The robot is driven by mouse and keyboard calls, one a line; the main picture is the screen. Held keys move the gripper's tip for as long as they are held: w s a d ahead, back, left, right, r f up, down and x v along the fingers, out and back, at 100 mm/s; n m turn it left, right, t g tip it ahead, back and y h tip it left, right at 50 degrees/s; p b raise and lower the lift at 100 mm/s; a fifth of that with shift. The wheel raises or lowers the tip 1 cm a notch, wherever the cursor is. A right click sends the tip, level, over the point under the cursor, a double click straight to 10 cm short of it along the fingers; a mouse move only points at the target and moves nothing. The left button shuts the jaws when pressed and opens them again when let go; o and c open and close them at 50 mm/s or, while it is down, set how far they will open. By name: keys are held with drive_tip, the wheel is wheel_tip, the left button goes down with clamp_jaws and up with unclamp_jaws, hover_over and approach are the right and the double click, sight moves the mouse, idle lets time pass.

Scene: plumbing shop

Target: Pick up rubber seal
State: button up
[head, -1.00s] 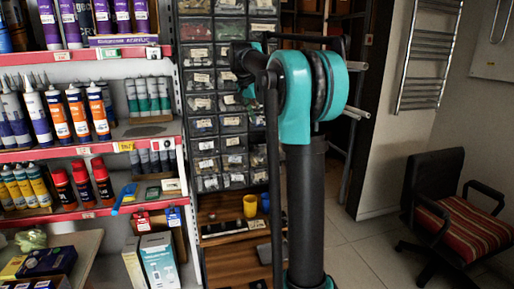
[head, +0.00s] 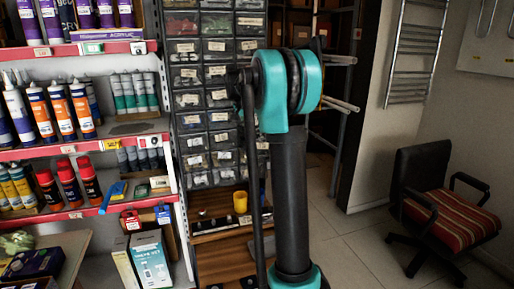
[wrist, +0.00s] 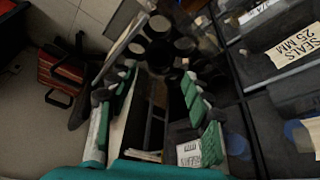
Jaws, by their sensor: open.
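I cannot pick out a rubber seal for certain in either view. In the wrist view, a dark drawer at the right carries a label reading "SEALS 25 MM" (wrist: 295,50); what it holds is not clear. My gripper (wrist: 158,75) is open in the wrist view, with its two green-padded fingers apart and nothing seen held between them. The drawer fronts are to the right of the fingers. In the head view my gripper is hidden behind my arm.
A rack of small dark drawers (head: 205,98) stands behind my arm. Shelves of tubes and cartridges (head: 90,147) are at the left. A yellow cup (head: 240,201) stands below the drawers. A striped chair (head: 445,215) is at the right, with open floor (head: 345,245) before it.

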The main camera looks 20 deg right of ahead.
drive_tip(key=x, duration=0.5)
drive_tip(key=shift+s+a+f, duration=0.15)
drive_tip(key=shift+c, duration=0.2)
drive_tip(key=c, duration=0.5)
